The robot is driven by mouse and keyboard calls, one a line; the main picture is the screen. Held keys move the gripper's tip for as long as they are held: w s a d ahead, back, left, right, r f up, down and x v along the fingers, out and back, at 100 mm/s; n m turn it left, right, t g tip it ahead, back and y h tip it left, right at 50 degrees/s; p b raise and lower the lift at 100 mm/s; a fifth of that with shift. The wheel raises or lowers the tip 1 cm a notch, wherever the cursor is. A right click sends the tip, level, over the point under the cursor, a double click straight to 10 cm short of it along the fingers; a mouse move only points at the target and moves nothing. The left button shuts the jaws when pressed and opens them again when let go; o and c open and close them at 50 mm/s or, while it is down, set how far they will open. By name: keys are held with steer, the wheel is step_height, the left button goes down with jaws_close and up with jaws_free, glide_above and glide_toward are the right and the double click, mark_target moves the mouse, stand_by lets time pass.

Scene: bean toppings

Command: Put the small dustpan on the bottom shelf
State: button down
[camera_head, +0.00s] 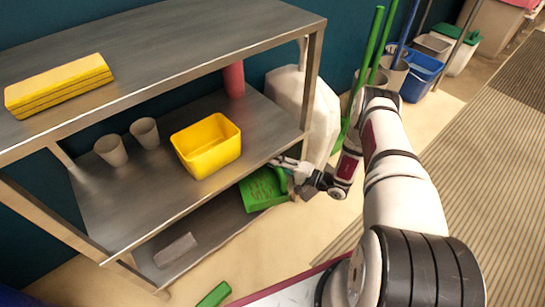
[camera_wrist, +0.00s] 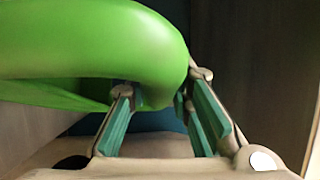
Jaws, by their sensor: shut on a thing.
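The small green dustpan (camera_head: 262,192) is at the right front of the shelf unit, below the middle shelf's edge. The bottom shelf (camera_head: 205,225) is bare metal near it; I cannot tell whether the pan touches it. My gripper (camera_head: 290,178) is at the dustpan's right side, shut on it. In the wrist view, the dustpan's rounded green part (camera_wrist: 100,45) fills the upper left, reaching between the teal-padded fingers of my gripper (camera_wrist: 160,105). The exact contact is partly hidden.
A grey block (camera_head: 175,250) lies on the bottom shelf's left. The middle shelf (camera_head: 135,205) holds a yellow bin (camera_head: 207,146), two cups (camera_head: 128,142) and a red cylinder (camera_head: 234,80). A pale container (camera_head: 300,105) stands behind the right post. A green object (camera_head: 214,295) lies on the floor.

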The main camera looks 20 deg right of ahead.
mark_target(276, 181)
steer(key=shift+f+b, duration=2.4)
steer(key=shift+f, duration=1.4)
steer(key=c, duration=1.4)
jaws_free()
steer(key=shift+o, duration=0.2)
steer(key=v, duration=1.2)
steer(key=shift+d, duration=0.1)
